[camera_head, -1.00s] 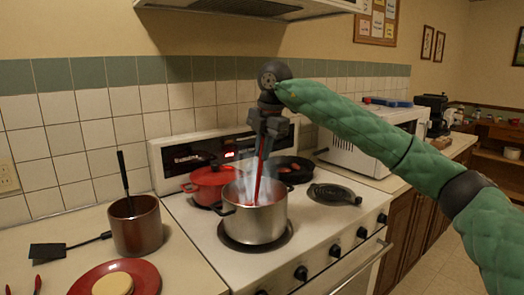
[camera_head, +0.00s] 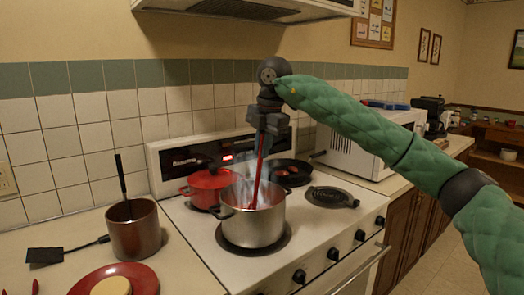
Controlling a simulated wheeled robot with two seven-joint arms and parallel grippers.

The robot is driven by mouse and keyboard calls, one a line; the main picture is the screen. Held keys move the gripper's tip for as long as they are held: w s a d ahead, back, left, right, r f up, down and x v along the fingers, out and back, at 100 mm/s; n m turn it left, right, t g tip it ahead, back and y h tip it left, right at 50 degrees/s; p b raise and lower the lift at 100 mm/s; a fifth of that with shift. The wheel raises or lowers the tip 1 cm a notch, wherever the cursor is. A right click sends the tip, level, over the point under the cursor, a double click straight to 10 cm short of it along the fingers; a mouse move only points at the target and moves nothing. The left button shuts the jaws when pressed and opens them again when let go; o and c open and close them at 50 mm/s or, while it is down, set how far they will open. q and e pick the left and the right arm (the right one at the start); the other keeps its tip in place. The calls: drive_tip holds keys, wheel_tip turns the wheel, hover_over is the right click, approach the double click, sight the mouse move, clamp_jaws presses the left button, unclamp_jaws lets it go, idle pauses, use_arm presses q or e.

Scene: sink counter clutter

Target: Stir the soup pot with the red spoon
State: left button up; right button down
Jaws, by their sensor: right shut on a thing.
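The silver soup pot (camera_head: 253,226) stands on the front left burner of the white stove, with red soup inside and steam rising. The red spoon (camera_head: 260,165) reaches down into the pot, its handle nearly upright and its lower end hidden by the pot and steam. My right gripper (camera_head: 267,130) is above the pot, pointing down and shut on the spoon's handle. My left gripper is not in view.
A red pot (camera_head: 207,187) and a dark pan (camera_head: 291,172) sit on the back burners. A brown pot (camera_head: 135,229), black spatula (camera_head: 66,252) and red plate (camera_head: 141,277) are on the left counter. A white microwave (camera_head: 361,151) stands right of the stove.

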wheel_tip(320, 180, up, 10)
drive_tip(key=s+d+p, duration=0.1)
drive_tip(key=p, duration=0.2)
drive_tip(key=shift+s, duration=0.3)
idle(0.7)
drive_tip(key=shift+d+r, duration=0.1)
drive_tip(key=shift+r, duration=0.05)
idle(0.3)
wheel_tip(320, 180, up, 5)
drive_tip(key=shift+f+p, duration=0.1)
drive_tip(key=shift+p, duration=1)
